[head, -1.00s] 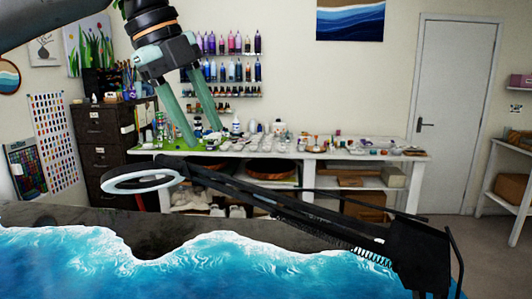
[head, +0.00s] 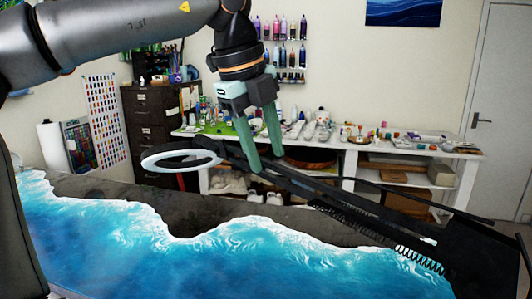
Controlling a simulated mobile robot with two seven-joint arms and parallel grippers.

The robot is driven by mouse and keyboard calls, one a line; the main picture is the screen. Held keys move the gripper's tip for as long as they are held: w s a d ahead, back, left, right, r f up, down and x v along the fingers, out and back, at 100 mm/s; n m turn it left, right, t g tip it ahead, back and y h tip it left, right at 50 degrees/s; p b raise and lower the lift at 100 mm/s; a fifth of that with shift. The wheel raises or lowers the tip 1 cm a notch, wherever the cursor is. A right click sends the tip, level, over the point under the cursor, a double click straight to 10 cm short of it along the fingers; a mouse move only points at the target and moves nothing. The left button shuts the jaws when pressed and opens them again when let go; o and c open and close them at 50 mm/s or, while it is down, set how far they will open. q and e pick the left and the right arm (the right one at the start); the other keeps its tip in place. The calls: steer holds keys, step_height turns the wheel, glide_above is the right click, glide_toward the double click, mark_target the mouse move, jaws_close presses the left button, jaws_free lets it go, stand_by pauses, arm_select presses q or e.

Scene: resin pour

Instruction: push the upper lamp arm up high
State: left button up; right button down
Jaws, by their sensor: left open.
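The black desk lamp has a white ring-shaped head (head: 150,163) at its left end. Its upper arm (head: 312,196) slopes down to the right, with a coil spring (head: 362,224) beneath it. The dark lower part of the lamp (head: 490,255) is at the right edge, partly cut off. My left gripper (head: 267,164) points down from above, its two green fingers apart. The fingertips overlap the upper arm just right of the ring head; whether they touch it I cannot tell. My right gripper is not in view.
A blue-and-white resin wave table (head: 230,265) with a dark stone-like strip fills the foreground below the lamp. Behind stands a white bench (head: 360,146) crowded with bottles and cups. A dark drawer cabinet (head: 150,125) is at the left. A door (head: 500,100) is at the right.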

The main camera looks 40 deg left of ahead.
arm_select(q)
steer(key=shift+w+f, duration=0.15)
steer(key=shift+f, duration=0.25)
steer(key=shift+c, duration=0.3)
jaws_close()
stand_by(0.9)
